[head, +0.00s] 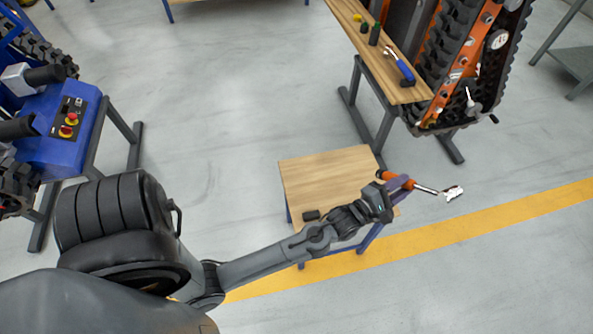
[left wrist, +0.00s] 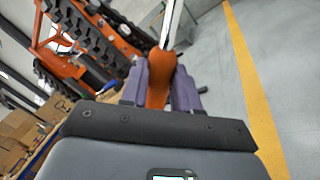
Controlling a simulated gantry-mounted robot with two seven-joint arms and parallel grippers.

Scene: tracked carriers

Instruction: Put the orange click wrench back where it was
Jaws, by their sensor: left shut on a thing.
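My left gripper (head: 396,186) is shut on the orange handle of the click wrench (head: 427,189). It holds the wrench in the air, past the right edge of a small wooden table. The wrench's silver shaft and head point to the right. In the left wrist view the purple fingers (left wrist: 160,85) close on both sides of the orange handle (left wrist: 161,78), and the silver shaft points up and away. My right gripper is not in view.
The small wooden table (head: 325,172) has a small black item (head: 311,215) on it. A long wooden bench (head: 395,80) holds a blue-handled tool (head: 405,72) and small items. An orange tracked carrier (head: 465,60) stands beside it. A blue machine (head: 62,125) is at left.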

